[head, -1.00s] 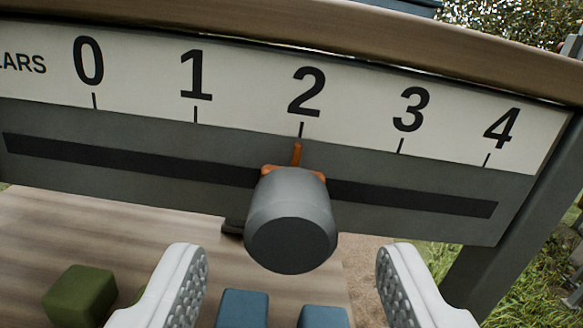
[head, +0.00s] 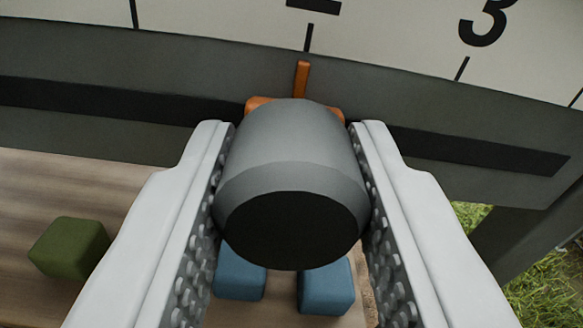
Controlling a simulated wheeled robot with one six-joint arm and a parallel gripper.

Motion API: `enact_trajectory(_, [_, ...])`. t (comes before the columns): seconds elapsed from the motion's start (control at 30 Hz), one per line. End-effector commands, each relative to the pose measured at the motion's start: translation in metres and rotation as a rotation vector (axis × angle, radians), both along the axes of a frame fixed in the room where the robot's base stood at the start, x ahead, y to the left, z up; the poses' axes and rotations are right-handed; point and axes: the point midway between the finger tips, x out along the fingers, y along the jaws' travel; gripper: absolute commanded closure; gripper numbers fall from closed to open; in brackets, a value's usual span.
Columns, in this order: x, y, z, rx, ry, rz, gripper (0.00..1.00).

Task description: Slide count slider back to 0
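The count slider's grey knob (head: 290,150) has a dark round end facing me and an orange base with an upright orange pointer (head: 302,78). It sits on the dark slot (head: 80,103) of the grey panel. The pointer lines up with the tick under a numeral cut off at the top edge, which was the 2 earlier. My gripper (head: 292,127) straddles the knob, with one white finger on its left and one on its right. Both studded pads appear to touch the knob's sides. The 0 is out of view.
The number strip (head: 400,40) runs along the top, with the 3 at the right. A green block (head: 68,248) and two blue blocks (head: 240,277) (head: 327,286) lie on the wooden surface below. A dark post (head: 525,220) stands at the lower right, with grass behind it.

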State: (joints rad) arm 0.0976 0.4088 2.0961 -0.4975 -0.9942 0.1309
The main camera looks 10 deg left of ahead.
Motion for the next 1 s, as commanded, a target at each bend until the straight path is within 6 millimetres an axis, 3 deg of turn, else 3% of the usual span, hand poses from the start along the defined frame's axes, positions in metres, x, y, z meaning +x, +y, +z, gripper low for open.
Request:
enact_trajectory(0.2, [-0.002, 0.009, 0.000, 0.000, -0.001, 0.001, 1.00])
enact_trajectory(0.7, [-0.030, 0.092, 0.001, 0.001, -0.002, 0.002, 1.00])
enact_trajectory(1.0, [-0.033, 0.100, 0.001, 0.000, -0.002, 0.001, 1.00])
